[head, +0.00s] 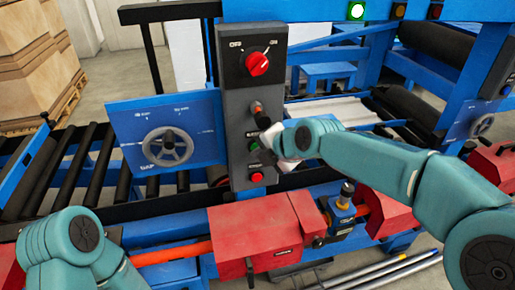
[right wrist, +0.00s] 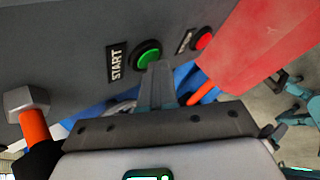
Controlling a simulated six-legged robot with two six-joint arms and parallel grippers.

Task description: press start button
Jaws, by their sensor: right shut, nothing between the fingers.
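The green start button (head: 254,147) sits on the grey control panel (head: 236,130), between an orange-handled lever and a red button. In the right wrist view the green button (right wrist: 147,56) is beside the START label (right wrist: 116,62). My right gripper (head: 270,139) is shut and empty, just right of the button in the head view. In the right wrist view its fingertips (right wrist: 157,70) overlap the button's lower edge; I cannot tell whether they touch it. My left arm shows at the lower left, but its gripper is out of view.
The red button (head: 257,177) is below the green one, the orange-handled lever (head: 259,112) above it and a red rotary switch (head: 257,64) higher up. A blue panel with a handwheel (head: 167,147) stands left. Red boxes (head: 254,235) lie below. A green lamp (head: 356,11) is lit.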

